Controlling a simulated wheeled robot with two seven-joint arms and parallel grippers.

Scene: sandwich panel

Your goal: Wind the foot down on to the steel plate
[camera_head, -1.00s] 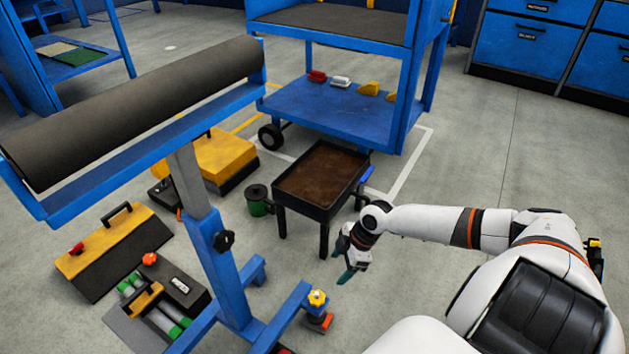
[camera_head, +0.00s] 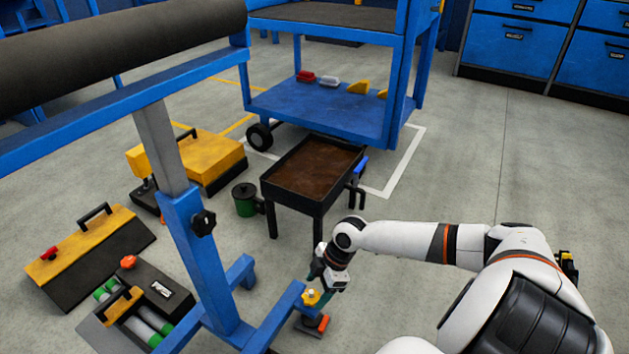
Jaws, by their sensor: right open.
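The yellow star-shaped knob (camera_head: 311,297) of the foot sits at the near end of the blue roller stand's base beam (camera_head: 275,324). Below it a small dark steel plate (camera_head: 307,331) lies on the floor, with an orange-red piece (camera_head: 323,322) at its right. Whether the foot touches the plate is too small to tell. My right gripper (camera_head: 321,285) is open, with its dark teal fingers just above and to the right of the knob. I cannot tell whether they touch it. My left gripper is out of view.
A black tray table (camera_head: 318,207) stands behind my right gripper, with a green can (camera_head: 244,207) beside it. Toolboxes (camera_head: 90,252) lie left of the stand's blue post (camera_head: 200,250). A blue cart (camera_head: 330,108) stands behind. The floor to the right is open.

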